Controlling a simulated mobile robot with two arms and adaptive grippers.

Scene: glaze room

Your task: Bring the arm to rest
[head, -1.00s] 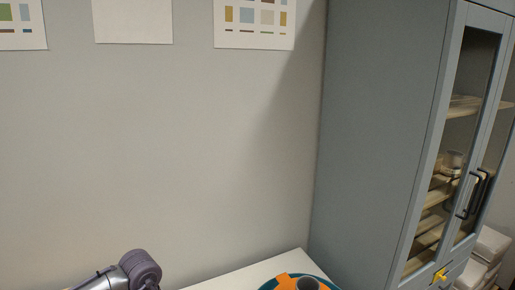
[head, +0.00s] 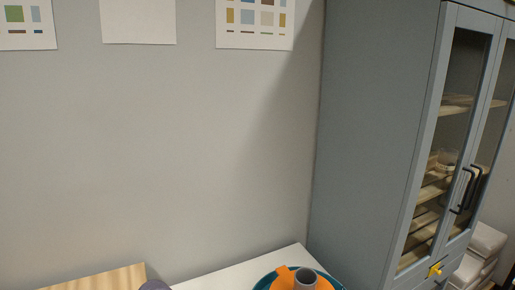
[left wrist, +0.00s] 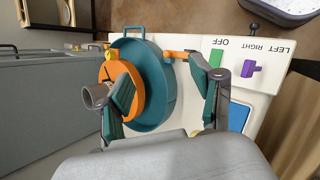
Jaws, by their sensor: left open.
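My left gripper (left wrist: 160,88) shows in the left wrist view, its two teal-padded fingers spread apart with nothing held between them. Behind and between the fingers is a round teal pan-like thing (left wrist: 152,75) with an orange disc (left wrist: 140,90) and a grey cylinder (left wrist: 95,96) in front of it. The left finger overlaps the disc in the picture; I cannot tell whether they touch. In the head view only a small rounded bit of my left arm shows at the bottom edge, and its gripper is out of sight there. My right gripper is in neither view.
A white panel (left wrist: 236,52) carries a green switch (left wrist: 216,58), a purple knob (left wrist: 247,69) and "OFF" and "LEFT RIGHT" labels. A speckled tray (left wrist: 285,8) is beyond it. A blue-grey cabinet (head: 375,130) stands right in the head view. A wooden board (head: 105,278) is bottom left.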

